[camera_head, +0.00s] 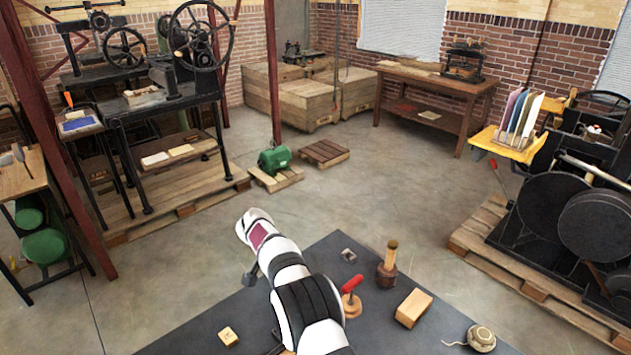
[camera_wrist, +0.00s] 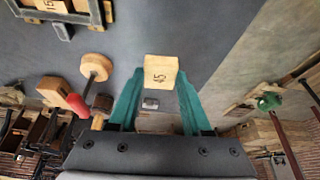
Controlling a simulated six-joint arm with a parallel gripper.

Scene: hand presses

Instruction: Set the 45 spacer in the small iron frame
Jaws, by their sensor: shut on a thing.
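My gripper (camera_wrist: 158,100) has two teal fingers shut on a pale wooden spacer (camera_wrist: 160,72), held between the fingertips above the dark mat. The dark number on its face appears upside down and looks like 45. A dark iron frame (camera_wrist: 38,16) shows partly at the top left of the wrist view, cut off by the picture's edge. A wooden piece (camera_wrist: 52,5) marked 15 lies within it. The held spacer is apart from this frame, to its right and lower in the picture. In the head view, my arm hides the gripper, the held spacer and most of the frame.
On the mat (camera_head: 330,245) are a red-handled tool (camera_head: 351,290), a wooden-handled tool (camera_head: 388,265), a wooden block (camera_head: 413,308), a small grey metal piece (camera_head: 348,254), a twine ball (camera_head: 481,337) and another small marked block (camera_head: 228,336). The mat's left part is mostly bare.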

